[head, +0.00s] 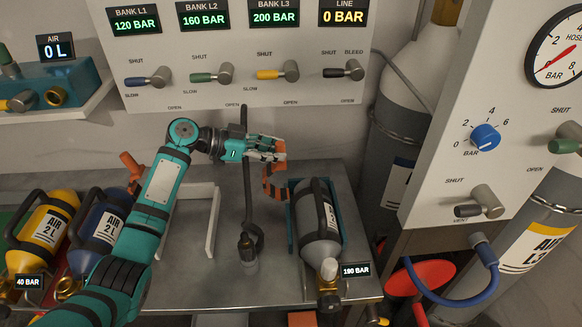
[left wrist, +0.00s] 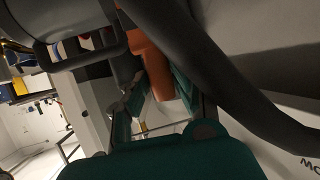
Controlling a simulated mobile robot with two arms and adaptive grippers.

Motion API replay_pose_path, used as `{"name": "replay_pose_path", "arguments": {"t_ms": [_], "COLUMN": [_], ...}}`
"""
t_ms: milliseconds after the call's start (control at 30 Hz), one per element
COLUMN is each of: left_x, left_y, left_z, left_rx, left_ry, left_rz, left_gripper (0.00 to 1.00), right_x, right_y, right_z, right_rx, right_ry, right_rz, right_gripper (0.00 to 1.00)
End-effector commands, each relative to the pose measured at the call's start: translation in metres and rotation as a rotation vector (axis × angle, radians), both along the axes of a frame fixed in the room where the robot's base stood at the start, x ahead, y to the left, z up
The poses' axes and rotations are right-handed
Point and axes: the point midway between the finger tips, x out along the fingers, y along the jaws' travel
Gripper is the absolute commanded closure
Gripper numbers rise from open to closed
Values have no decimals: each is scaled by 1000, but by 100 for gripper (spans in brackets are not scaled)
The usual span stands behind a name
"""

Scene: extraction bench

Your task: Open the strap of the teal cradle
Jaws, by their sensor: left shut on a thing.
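The teal cradle (head: 291,228) stands on the right part of the steel bench and holds a grey cylinder (head: 318,222) with a 190 BAR tag by its valve. The orange strap (head: 270,186) curves out from the cradle's left side, beyond the cylinder's far end. My left gripper (head: 276,148) is above the strap, shut on its orange end. In the left wrist view the orange strap end (left wrist: 150,65) sits between the two fingers, close to the cylinder's dark handle (left wrist: 85,52). The strap's joint with the cradle is not clear. My right gripper is not in view.
A dark hose (head: 247,185) rises from a fitting on the bench just left of the cradle. Yellow (head: 45,222) and blue (head: 100,228) cylinders lie at the left. A valve panel (head: 230,90) is behind the gripper, and a gauge panel (head: 470,90) stands right.

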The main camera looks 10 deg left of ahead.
Motion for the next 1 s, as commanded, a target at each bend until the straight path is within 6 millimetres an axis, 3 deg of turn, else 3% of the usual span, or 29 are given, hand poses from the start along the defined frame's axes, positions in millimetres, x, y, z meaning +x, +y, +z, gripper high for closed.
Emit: {"name": "replay_pose_path", "arguments": {"t_ms": [33,100,400,600,1000], "left_x": [-1,-2,-7,-8,-8], "left_y": [6,14,34,39,41], "left_z": [-13,-15,-17,-17,-17], "left_rx": [-36,-82,-221,-260,-268], "left_ry": [-10,-19,-45,-50,-49], "left_rz": [3,2,-1,-1,-1], "left_gripper": [100,100,100,100,100], "right_x": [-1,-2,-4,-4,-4], "right_y": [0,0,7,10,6], "right_z": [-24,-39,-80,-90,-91], "right_rx": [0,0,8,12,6], "right_ry": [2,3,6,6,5], "right_rz": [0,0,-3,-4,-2], "right_gripper": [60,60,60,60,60]}}
